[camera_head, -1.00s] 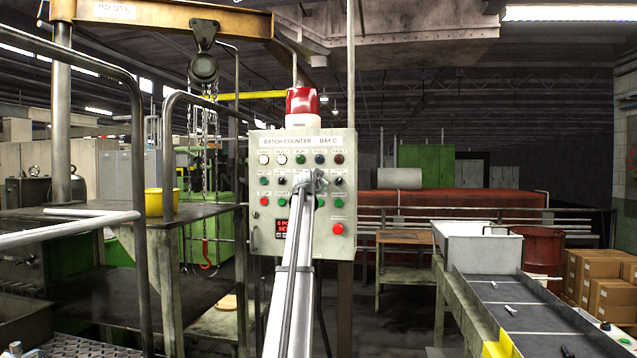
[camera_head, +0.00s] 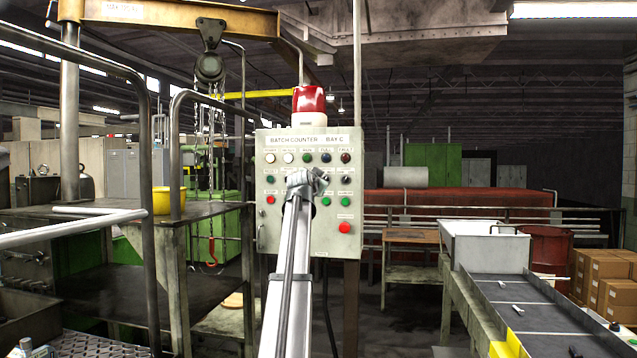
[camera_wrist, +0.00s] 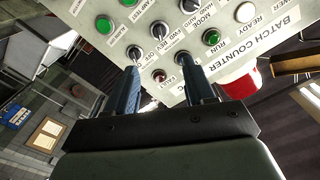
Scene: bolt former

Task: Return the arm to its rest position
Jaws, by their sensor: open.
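My gripper (camera_head: 308,182) is in front of the grey batch counter panel (camera_head: 262,225) in the head view. It hides the middle of the panel. In the wrist view my gripper (camera_wrist: 158,72) shows two dark blue fingers that stand apart with nothing between them. The batch counter panel (camera_wrist: 220,75) fills the upper part of that view, tilted. My arm reaches up to the panel from the bottom middle of the head view.
A red beacon (camera_head: 309,98) sits on top of the panel. A handrail (camera_head: 150,200) and a dark bench with a yellow bowl (camera_head: 168,199) stand left. A conveyor (camera_head: 525,310) with small parts and a white bin (camera_head: 485,246) are right. A hook (camera_head: 211,252) hangs left of the panel.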

